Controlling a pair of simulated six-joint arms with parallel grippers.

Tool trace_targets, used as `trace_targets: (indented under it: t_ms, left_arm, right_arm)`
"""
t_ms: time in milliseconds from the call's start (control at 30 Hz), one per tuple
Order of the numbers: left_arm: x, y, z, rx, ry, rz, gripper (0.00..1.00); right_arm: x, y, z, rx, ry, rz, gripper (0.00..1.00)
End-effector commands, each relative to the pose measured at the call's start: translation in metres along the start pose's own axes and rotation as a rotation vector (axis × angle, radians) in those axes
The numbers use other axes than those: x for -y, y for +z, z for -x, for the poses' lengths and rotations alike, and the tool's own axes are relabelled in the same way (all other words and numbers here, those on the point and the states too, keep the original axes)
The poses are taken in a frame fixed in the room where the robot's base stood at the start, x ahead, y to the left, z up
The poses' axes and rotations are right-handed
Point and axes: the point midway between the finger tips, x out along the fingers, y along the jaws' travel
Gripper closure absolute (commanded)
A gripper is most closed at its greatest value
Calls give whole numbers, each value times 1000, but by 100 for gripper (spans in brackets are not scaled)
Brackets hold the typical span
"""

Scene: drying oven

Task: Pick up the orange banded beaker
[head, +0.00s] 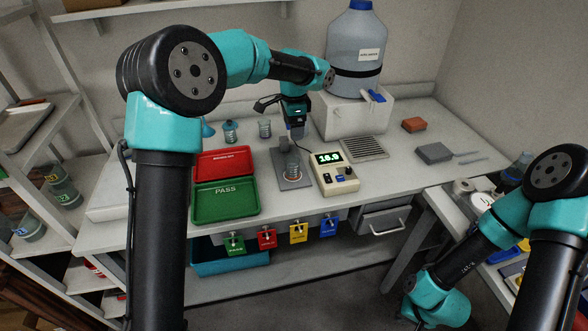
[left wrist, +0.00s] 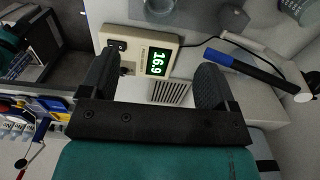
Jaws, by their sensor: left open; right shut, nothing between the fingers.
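A clear glass beaker (head: 292,170) stands upright on a small grey plate left of the digital meter; I cannot make out an orange band on it. Two more small beakers stand at the back, a bluish one (head: 230,132) and a clear one (head: 264,128); their band colours are too small to tell.
The digital meter (head: 334,172) stands right of the plate. Red (head: 223,162) and green (head: 225,199) trays lie to the left. A big bottle (head: 354,45) stands on a white block (head: 350,112) behind. A grey block (head: 434,153) lies on the right; the bench there is mostly clear.

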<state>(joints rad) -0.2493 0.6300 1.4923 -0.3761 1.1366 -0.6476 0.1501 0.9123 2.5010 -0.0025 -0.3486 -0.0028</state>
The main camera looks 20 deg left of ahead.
Motion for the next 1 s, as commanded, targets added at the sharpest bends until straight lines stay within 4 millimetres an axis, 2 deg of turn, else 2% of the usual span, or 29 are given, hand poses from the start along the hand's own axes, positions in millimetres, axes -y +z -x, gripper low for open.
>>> trace_targets:
  t_ms: [167, 733, 833, 1000]
  left_arm:
    - [0, 0, -15, 2, 3, 0, 18]
    - [-1, 0, -109, 2, 3, 1, 18]
    - [-1, 0, -118, 1, 3, 2, 18]
    - [0, 0, -122, 0, 1, 2, 18]
  right_arm:
    - [0, 0, 0, 0, 0, 0, 100]
    - [0, 0, 0, 0, 0, 0, 100]
    - [0, 0, 0, 0, 0, 0, 100]
    - [0, 0, 0, 0, 0, 0, 100]
